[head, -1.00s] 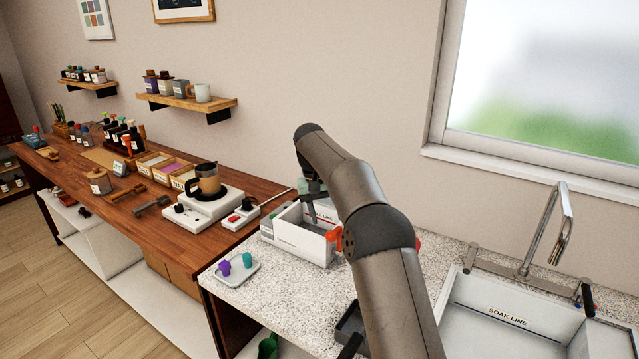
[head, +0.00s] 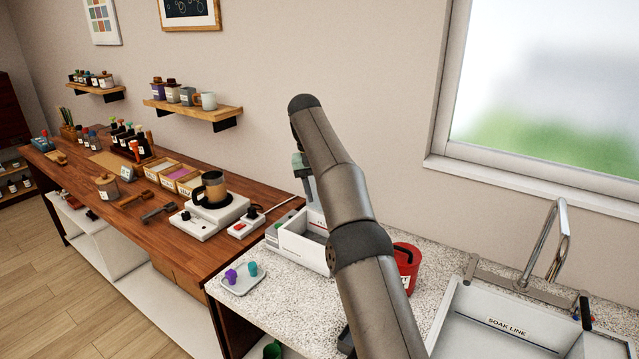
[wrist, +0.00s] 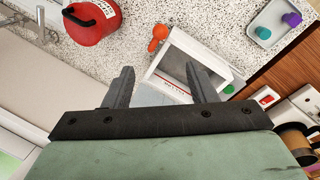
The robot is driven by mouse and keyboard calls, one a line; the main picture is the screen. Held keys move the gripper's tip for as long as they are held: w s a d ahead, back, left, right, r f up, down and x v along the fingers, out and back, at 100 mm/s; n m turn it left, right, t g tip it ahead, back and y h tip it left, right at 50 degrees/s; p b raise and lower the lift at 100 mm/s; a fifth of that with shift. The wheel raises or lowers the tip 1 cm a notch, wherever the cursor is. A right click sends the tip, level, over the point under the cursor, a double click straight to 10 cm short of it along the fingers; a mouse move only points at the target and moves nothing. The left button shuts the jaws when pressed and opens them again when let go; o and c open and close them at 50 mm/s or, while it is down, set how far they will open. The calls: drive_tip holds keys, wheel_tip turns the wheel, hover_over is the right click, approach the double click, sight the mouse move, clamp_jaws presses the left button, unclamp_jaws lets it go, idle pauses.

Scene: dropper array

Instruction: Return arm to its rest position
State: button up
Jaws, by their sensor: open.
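My gripper shows in the wrist view (wrist: 158,85) with its two dark fingers spread apart and nothing between them. It hangs above the white bin (wrist: 178,65), which stands on the speckled counter. In the head view my arm rises from the bottom and bends over toward the bin (head: 300,250). The gripper's fingers are mostly hidden there behind my arm.
A red canister (head: 405,265) stands right of my arm, near the sink (head: 500,315) and faucet (head: 553,240). A small tray (head: 243,281) holds a purple and a teal cap. The wooden bench (head: 120,185) carries a hot plate (head: 210,217) with a pot, boxes and bottles.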

drive_tip(key=s+d+r+n+b, duration=0.1)
drive_tip(key=s+d, duration=0.2)
drive_tip(key=s, duration=0.6)
drive_tip(key=s+d+r+b, duration=0.1)
drive_tip(key=s+d, duration=0.1)
drive_tip(key=s, duration=0.6)
drive_tip(key=s+d+f, duration=0.1)
drive_tip(key=s+f, duration=0.4)
drive_tip(key=s, duration=0.4)
drive_tip(key=s+d+f+y+b, duration=0.1)
drive_tip(key=s+f, duration=0.4)
drive_tip(key=s, duration=0.4)
drive_tip(key=s+d+f+t+y, duration=0.1)
drive_tip(key=s+f, duration=0.4)
drive_tip(key=s, duration=0.5)
drive_tip(key=shift+d+m+b, duration=0.3)
drive_tip(key=shift+b, duration=0.1)
